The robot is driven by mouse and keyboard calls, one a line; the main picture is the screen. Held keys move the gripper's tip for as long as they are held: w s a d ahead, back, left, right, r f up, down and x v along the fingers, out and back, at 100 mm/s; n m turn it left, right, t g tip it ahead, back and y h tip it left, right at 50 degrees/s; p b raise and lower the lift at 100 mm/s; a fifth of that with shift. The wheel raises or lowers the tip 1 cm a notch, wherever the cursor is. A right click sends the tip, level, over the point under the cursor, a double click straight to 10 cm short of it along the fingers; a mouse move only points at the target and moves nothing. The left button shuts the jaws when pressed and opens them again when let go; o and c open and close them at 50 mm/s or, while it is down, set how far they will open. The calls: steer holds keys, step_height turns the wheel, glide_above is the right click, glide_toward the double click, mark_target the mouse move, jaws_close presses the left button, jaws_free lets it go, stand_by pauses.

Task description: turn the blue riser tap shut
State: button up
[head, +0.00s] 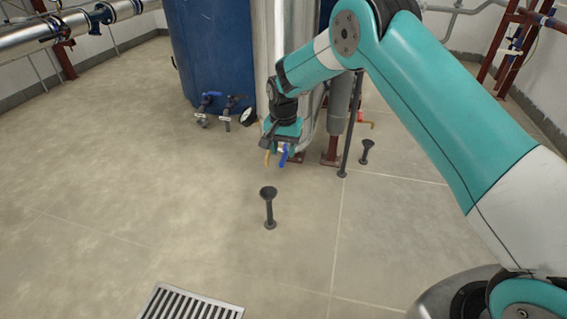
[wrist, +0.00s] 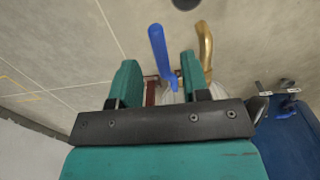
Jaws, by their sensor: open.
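The blue riser tap shows as a blue lever (head: 283,156) beside a brass spout (head: 267,158), low in front of the silver column. In the wrist view the long blue lever (wrist: 158,42) lies between the fingers of my gripper (wrist: 158,60), with its free end reaching past the fingertips. The brass spout (wrist: 206,42) is just outside the right finger. My gripper (head: 281,145) is open around the lever, with a gap visible on the left side; contact on the right cannot be told. The tap's body is mostly hidden by my gripper.
A black funnel drain (head: 268,200) stands in front of the tap, another (head: 366,150) to the right. A blue tank (head: 210,50) with a blue-handled valve (head: 210,97) is behind left. A red-handled tap (head: 362,117) is at right. A floor grate (head: 190,303) lies near.

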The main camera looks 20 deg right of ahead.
mark_target(284, 155)
steer(key=shift+f+b, duration=0.4)
steer(key=shift+f, duration=1)
jaws_close()
